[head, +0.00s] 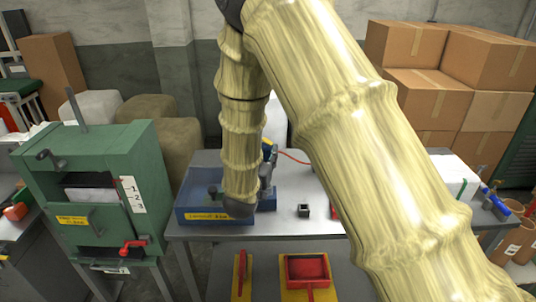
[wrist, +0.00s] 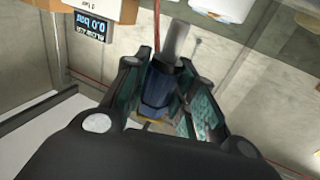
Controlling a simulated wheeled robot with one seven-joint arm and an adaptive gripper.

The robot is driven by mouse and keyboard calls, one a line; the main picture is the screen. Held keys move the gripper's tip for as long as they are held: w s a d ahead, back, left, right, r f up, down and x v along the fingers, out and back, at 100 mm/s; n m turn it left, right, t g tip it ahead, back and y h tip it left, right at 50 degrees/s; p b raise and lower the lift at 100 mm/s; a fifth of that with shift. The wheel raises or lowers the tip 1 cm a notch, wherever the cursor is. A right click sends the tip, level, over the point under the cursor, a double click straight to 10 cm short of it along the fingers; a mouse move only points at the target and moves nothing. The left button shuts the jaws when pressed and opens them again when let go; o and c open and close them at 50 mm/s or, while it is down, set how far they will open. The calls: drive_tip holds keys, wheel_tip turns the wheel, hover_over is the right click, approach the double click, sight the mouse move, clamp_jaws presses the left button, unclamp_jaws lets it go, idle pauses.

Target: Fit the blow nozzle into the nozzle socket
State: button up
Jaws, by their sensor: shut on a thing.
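My gripper (wrist: 158,95) is shut on the blow nozzle, a dark blue body (wrist: 158,88) with a grey tube tip (wrist: 174,42), in the wrist view. In the head view my gripper (head: 268,178) is partly hidden behind my arm, above the table's left part. A small dark block (head: 304,211) with a square top opening stands on the table right of my gripper. It may be the nozzle socket; I cannot tell.
A green machine (head: 98,190) stands left. Red and yellow fixtures (head: 306,270) lie in front. My arm hides the table's middle right.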

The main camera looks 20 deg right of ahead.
drive_tip(key=shift+f+b, duration=1.9)
drive_tip(key=shift+f, duration=1)
drive_tip(key=shift+s+f+b, duration=0.1)
drive_tip(key=shift+f+b, duration=1.2)
drive_tip(key=shift+f, duration=0.2)
idle(0.3)
drive_tip(key=shift+r, duration=0.2)
drive_tip(key=shift+r+p, duration=0.75)
drive_tip(key=shift+r, duration=0.3)
drive_tip(key=shift+f+b, duration=0.15)
drive_tip(key=shift+b, duration=0.2)
idle(1.7)
